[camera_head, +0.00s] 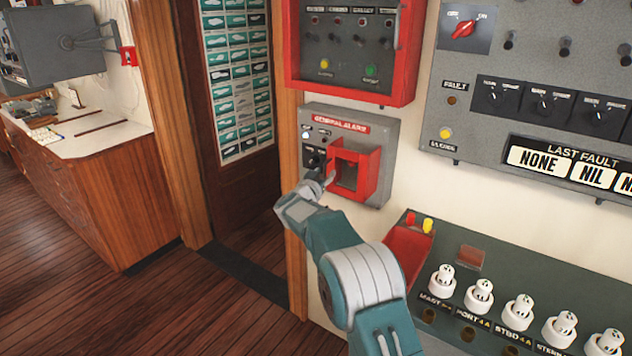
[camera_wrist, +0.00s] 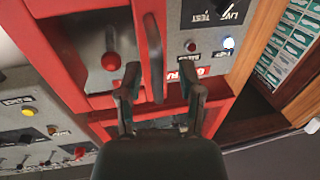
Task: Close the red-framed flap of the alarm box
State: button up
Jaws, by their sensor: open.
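The grey alarm box (camera_head: 392,140) hangs on the white wall in the head view, with a red "GENERAL ALARM" label on top. Its red-framed flap (camera_head: 374,177) is on the lower right of the box. In the wrist view, the flap (camera_wrist: 153,55) appears nearly edge-on, standing out beside a recess with a red button (camera_wrist: 110,62). My gripper (camera_head: 325,182) is at the lower left of the red frame. In the wrist view my gripper (camera_wrist: 165,82) is open, its fingers on either side of the flap's near end. I cannot tell whether they touch it.
A red-framed panel (camera_head: 408,65) hangs just above the alarm box. A console with white knobs (camera_head: 480,292) juts out at the lower right. A large grey fault panel (camera_head: 460,100) is on the right wall. A wooden doorway (camera_head: 295,250) and open floor lie left.

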jog(key=v, duration=1.1)
jog(key=shift+s+a, duration=0.25)
jog(key=shift+s, duration=0.05)
jog(key=s+d+r+n+g+y, duration=0.1)
jog(key=s+d+r+n+y, duration=0.1)
jog(key=s+d+r+y, duration=0.3)
jog(key=s+d+r+n+g+y, duration=0.1)
jog(key=s+d+r+n+y, duration=0.25)
jog(key=s+r, duration=0.35)
jog(key=s+d+f+g, duration=0.3)
jog(key=s+d, duration=0.2)
jog(key=s, duration=0.6)
jog(key=s+d+f+m+g+h, duration=0.1)
jog(key=s+d+f+g, duration=0.2)
jog(key=s, duration=0.7)
jog(key=s+d+f+g+h, duration=0.1)
jog(key=s+d+f+g, duration=0.2)
jog(key=s+d, duration=0.4)
jog(key=s, duration=0.4)
jog(key=shift+s+d+m, duration=0.3)
jog(key=shift+d+m, duration=0.05)
jog(key=shift+o, duration=0.6)
